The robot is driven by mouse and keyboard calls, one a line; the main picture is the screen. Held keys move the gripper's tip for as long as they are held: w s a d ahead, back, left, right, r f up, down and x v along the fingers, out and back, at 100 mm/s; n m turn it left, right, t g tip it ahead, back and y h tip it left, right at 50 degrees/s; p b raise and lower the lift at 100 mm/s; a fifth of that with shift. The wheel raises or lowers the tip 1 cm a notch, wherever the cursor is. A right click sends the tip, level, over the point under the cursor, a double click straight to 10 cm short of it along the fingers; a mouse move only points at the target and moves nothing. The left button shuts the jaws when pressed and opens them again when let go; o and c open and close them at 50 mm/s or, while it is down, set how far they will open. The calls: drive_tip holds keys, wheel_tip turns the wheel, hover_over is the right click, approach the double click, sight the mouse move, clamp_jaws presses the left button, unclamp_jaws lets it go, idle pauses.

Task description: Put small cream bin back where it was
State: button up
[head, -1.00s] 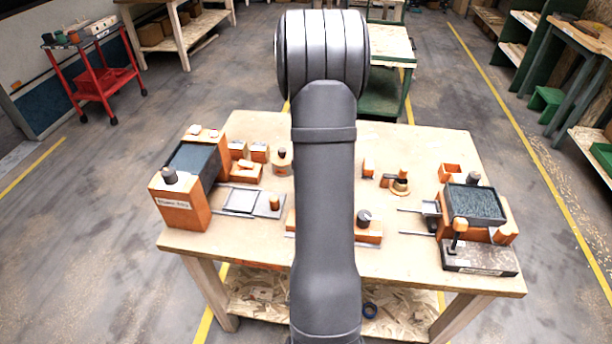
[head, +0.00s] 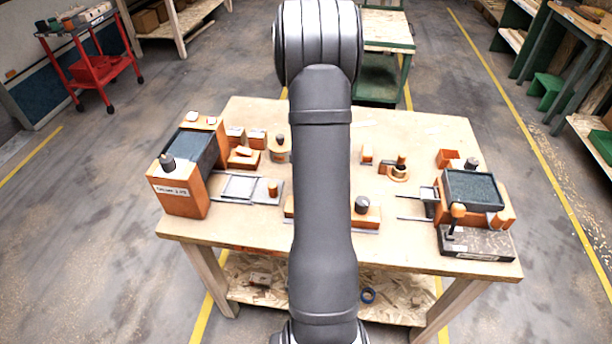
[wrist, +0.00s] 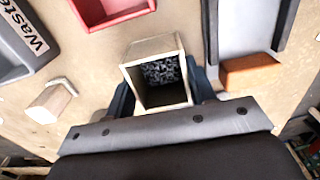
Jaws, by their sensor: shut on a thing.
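In the wrist view the small cream bin (wrist: 151,48) is a pale box with its open end turned toward the camera. Its inside is dark, with a speckled grey patch at the far end. My gripper (wrist: 162,88) is shut on the bin, with one dark finger at each side. The bin's far end is hidden, so I cannot tell whether it touches the surface beyond. In the head view my arm hides both the gripper and the bin.
The wrist view shows a red tray (wrist: 112,12), a grey bin marked "Waste" (wrist: 22,42), a grey channel (wrist: 246,30), an orange block (wrist: 250,76) and a wooden block (wrist: 50,101) around the held bin. The head view shows a wooden workbench (head: 400,130) with wood-and-grey fixtures at both sides.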

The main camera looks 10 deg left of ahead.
drive_tip(key=o, duration=1.1)
drive_tip(key=shift+c, duration=0.2)
wheel_tip(320, 180, up, 17)
drive_tip(key=shift+r, duration=0.2)
wheel_tip(320, 180, down, 18)
drive_tip(key=shift+r, duration=0.35)
drive_tip(key=shift+r, duration=0.1)
